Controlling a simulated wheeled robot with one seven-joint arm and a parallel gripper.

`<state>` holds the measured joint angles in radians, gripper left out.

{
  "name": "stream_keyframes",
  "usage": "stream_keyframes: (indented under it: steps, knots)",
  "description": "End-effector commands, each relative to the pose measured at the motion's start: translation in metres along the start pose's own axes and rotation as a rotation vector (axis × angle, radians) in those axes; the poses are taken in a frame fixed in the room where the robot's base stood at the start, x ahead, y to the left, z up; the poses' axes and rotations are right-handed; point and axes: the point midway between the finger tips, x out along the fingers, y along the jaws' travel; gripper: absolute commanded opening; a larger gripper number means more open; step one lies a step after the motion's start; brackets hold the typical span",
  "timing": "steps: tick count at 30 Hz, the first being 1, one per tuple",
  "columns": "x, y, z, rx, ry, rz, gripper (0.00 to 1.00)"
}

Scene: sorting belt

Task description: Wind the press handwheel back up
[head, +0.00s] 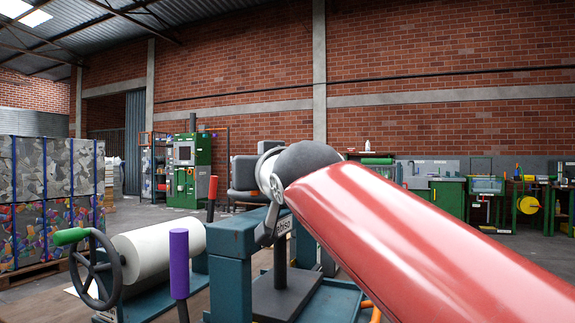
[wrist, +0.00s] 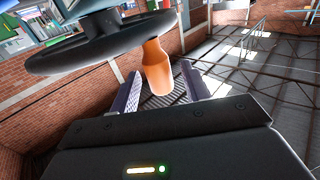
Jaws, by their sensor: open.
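In the wrist view a black handwheel (wrist: 95,52) spans the upper left. An orange handle (wrist: 156,52) sticks out from its rim. My gripper (wrist: 161,76) is open, with one finger on each side of the orange handle in the picture. Gaps show between the handle and both fingers, so it is not gripped. I cannot tell how deep the handle sits between them. In the head view my red arm covers the right, and I cannot make out the gripper or the orange handle there.
In the head view a dark wheel with a green handle (head: 72,236) stands at left by a white roller (head: 160,249). A purple-gripped lever (head: 179,264) and a red-gripped lever (head: 212,188) stand upright near the teal frame (head: 230,247). Stacked bales (head: 45,200) stand far left.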

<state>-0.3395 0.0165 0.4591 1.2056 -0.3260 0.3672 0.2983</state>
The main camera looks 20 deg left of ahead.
Motion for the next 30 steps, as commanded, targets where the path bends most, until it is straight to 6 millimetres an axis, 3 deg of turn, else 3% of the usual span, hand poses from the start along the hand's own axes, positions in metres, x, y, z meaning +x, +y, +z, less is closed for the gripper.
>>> stream_keyframes:
  steps: [6, 14, 24, 30]
  knots:
    - [0.017, 0.000, 0.000, 0.000, 0.000, 0.000, 0.47]
    - [0.017, 0.000, 0.000, 0.000, 0.000, 0.001, 0.46]
    - [0.017, 0.000, 0.000, -0.001, 0.000, 0.001, 0.01]
    - [0.017, 0.000, 0.000, -0.001, -0.001, 0.000, 0.00]
